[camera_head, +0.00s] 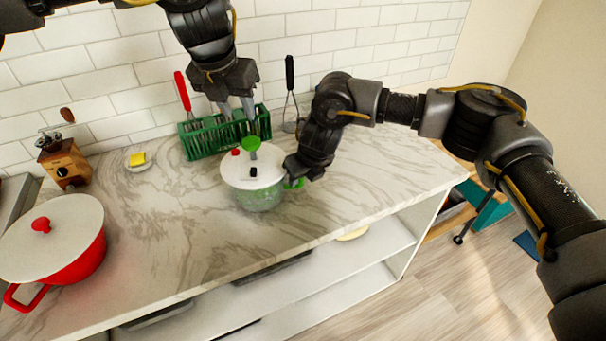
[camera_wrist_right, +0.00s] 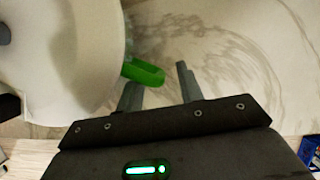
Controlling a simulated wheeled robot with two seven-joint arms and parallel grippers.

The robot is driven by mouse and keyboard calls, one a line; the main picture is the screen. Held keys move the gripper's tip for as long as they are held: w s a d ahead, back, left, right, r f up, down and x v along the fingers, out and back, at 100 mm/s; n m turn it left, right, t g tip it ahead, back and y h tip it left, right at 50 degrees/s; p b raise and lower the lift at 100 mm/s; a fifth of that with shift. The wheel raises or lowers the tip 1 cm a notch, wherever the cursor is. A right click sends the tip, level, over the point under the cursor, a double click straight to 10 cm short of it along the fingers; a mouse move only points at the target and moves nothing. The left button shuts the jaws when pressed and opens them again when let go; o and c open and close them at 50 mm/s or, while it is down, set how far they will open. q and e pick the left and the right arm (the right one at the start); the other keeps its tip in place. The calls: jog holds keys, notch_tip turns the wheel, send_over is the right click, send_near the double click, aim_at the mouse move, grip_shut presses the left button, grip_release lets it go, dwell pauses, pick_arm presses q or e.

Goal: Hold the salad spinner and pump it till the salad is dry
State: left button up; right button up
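The salad spinner (camera_head: 262,197) stands upright on the marble counter, with a clear greenish bowl and a white lid (camera_head: 237,174). A green pump knob (camera_head: 251,145) stands up from the lid, with a red button and a black button beside it. A green side handle (camera_head: 297,184) sticks out toward my right gripper; it also shows in the right wrist view (camera_wrist_right: 142,73). My right gripper (camera_wrist_right: 159,74) is open, its fingertips close around the handle; contact is unclear. In the head view its fingers are largely hidden. My left gripper (camera_head: 237,109) is open and empty, pointing down behind the knob.
A green rack (camera_head: 201,143) stands behind the spinner, close to my left gripper, with utensils near it. A red pot (camera_head: 72,258), a wooden grinder (camera_head: 64,162) and a yellow sponge (camera_head: 137,159) are at left. The counter right of the spinner is clear.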

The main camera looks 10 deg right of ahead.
grip_shut()
dwell(0.3)
jog(key=shift+c, duration=0.8)
grip_release()
jog(key=shift+c, duration=0.2)
grip_shut()
pick_arm(q)
jog(key=shift+c, duration=0.3)
